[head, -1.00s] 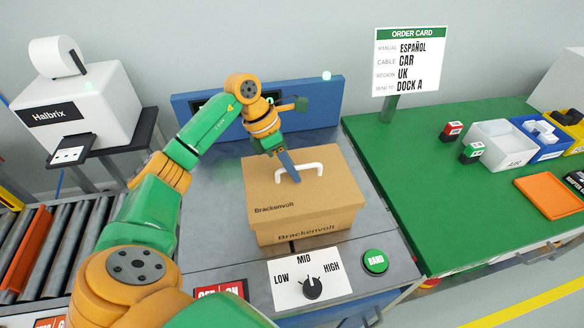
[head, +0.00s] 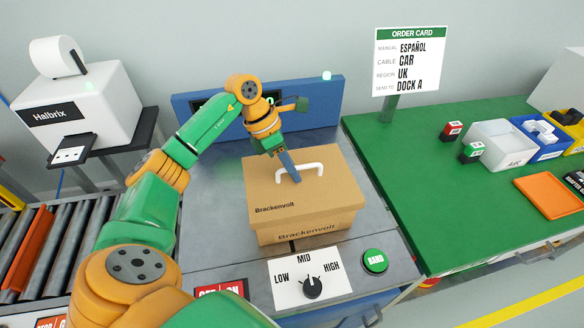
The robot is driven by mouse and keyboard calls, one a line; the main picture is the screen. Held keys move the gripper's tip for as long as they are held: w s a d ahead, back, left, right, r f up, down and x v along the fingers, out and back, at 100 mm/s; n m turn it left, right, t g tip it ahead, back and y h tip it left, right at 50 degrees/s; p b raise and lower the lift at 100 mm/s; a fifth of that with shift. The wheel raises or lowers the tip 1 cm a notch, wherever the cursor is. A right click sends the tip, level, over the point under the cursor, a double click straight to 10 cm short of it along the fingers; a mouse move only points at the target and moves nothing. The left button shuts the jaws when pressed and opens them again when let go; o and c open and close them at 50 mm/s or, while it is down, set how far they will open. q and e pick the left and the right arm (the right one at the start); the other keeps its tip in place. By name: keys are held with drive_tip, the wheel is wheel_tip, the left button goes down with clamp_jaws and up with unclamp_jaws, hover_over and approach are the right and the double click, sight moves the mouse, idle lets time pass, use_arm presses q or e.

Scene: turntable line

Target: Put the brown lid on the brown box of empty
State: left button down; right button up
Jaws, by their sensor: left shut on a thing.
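The brown lid (head: 325,191) lies over the top of the brown box (head: 338,222), which stands on the grey metal station. The lid has a white handle (head: 313,167) and the word Brackenvolt on it. My left gripper (head: 293,176) is shut on the lid's handle, at its left part. The lid looks level and covers the box top; I cannot tell whether it is fully seated. The inside of the box is hidden. My right gripper is not in view.
A blue panel (head: 319,103) stands behind the box. A dial panel (head: 290,287) and a green BAND button (head: 375,261) are in front. A green table (head: 420,170) with bins is at right, a label printer (head: 75,112) and roller conveyor (head: 62,243) at left.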

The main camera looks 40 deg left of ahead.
sight(292, 180)
use_arm(q)
drive_tip(key=shift+f+b, duration=1.3)
drive_tip(key=shift+f, duration=0.4)
idle(0.5)
drive_tip(key=c, duration=0.8)
unclamp_jaws()
drive_tip(key=shift+r, duration=0.1)
